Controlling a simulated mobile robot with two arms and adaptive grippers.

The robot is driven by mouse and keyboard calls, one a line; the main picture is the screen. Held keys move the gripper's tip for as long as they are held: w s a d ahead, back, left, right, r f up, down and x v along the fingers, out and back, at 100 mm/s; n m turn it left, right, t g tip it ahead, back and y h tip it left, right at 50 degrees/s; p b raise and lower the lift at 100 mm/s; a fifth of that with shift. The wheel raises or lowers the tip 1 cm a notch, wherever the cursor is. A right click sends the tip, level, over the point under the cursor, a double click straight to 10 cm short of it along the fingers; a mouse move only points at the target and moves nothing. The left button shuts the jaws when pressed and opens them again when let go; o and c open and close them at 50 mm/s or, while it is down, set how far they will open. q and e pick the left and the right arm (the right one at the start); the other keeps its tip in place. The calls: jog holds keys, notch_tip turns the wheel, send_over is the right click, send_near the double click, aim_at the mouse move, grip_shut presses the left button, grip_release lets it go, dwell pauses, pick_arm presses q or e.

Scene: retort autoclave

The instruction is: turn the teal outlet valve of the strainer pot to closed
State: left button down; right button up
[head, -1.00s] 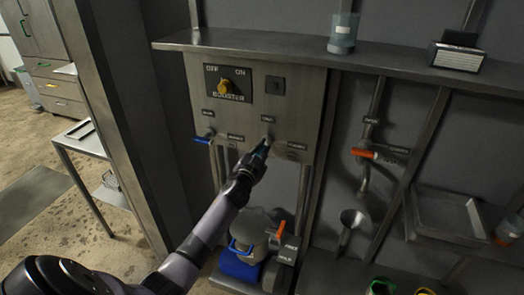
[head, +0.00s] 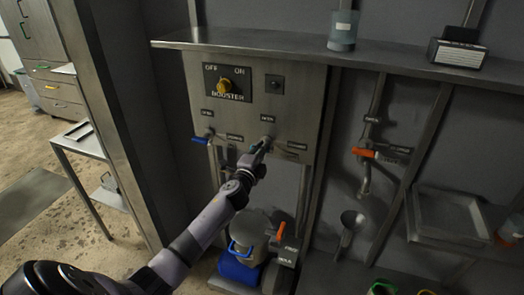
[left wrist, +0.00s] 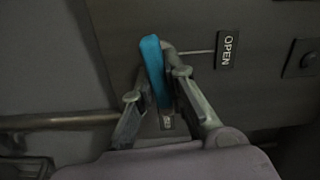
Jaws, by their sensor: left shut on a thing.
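The teal valve handle (left wrist: 152,68) stands between the two fingers of my left gripper (left wrist: 157,104) in the left wrist view, tilted a little from upright. My left gripper is shut on it. In the head view my left gripper (head: 253,158) is at the right valve of the steel panel (head: 290,110), below the booster switch, and mostly hides the handle. A label reading OPEN (left wrist: 228,50) is right of the handle in the left wrist view; a lower label is partly hidden by the fingers. My right gripper is not in view.
A blue-handled valve (head: 201,140) is to the left on the same panel. A yellow booster knob (head: 224,86) is above. An orange-handled valve (head: 364,153) is on a pipe to the right. A pot with an orange lever (head: 281,231) stands below. A shelf (head: 390,66) runs above the panel.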

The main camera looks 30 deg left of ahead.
pick_arm(q)
jog(key=shift+f+m, duration=0.1)
jog(key=shift+m, duration=0.6)
jog(key=c, duration=1.6)
grip_release()
jog(key=shift+s, duration=0.1)
jog(key=v, duration=1.1)
jog(key=shift+s, duration=0.4)
